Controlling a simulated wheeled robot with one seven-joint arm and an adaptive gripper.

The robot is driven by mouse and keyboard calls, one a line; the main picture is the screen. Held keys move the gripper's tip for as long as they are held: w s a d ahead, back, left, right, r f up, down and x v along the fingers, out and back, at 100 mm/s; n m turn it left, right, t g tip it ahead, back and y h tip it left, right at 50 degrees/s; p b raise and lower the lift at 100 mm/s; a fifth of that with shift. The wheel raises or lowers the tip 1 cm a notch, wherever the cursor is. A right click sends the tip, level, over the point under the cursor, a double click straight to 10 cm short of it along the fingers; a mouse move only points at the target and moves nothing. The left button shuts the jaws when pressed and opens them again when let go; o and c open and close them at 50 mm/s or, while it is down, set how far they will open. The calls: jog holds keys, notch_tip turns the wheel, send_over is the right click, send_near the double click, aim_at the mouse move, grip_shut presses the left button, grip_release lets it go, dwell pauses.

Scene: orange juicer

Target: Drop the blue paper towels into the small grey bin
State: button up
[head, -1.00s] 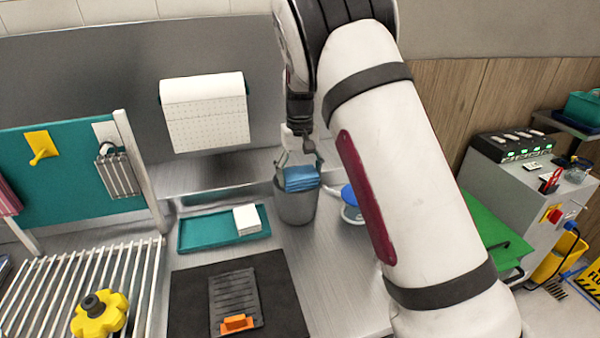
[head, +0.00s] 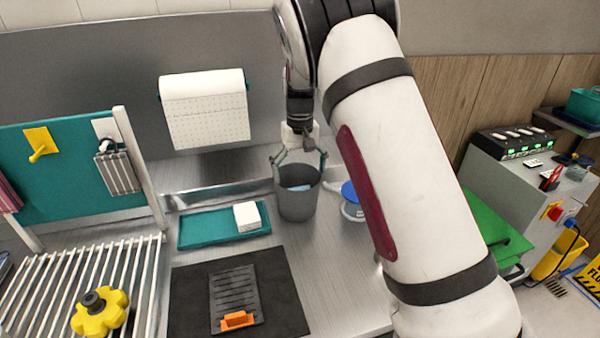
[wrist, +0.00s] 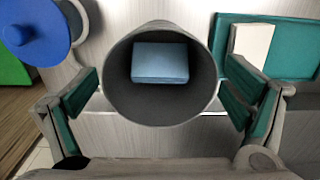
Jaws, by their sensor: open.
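The blue paper towels (wrist: 160,62) lie inside the small grey bin (wrist: 160,110), seen from above in the wrist view. In the head view only a pale blue sliver of the towels (head: 299,187) shows inside the bin (head: 297,205), which stands upright on the steel counter. My gripper (head: 299,157) is above the bin in the head view. In the wrist view my gripper (wrist: 160,97) is open, its teal-padded fingers apart on either side of the bin's image. Nothing is between the fingers.
A teal tray (head: 190,232) with a white block (head: 247,216) lies left of the bin. A blue-topped round item (head: 351,193) stands close on the right. A black mat (head: 190,300) lies in front, and a towel roll (head: 205,110) hangs behind.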

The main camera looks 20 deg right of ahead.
notch_tip(320, 180, up, 12)
jog(key=b, duration=0.2)
jog(key=s+d+r+t, duration=0.1)
jog(key=s+r, duration=0.5)
jog(key=s, duration=0.3)
jog(key=s+f+t, duration=0.2)
jog(key=s+t, duration=0.2)
jog(key=s, duration=2.2)
jog(key=shift+a+f, duration=0.3)
jog(key=shift+a, duration=0.1)
jog(key=shift+s, duration=0.1)
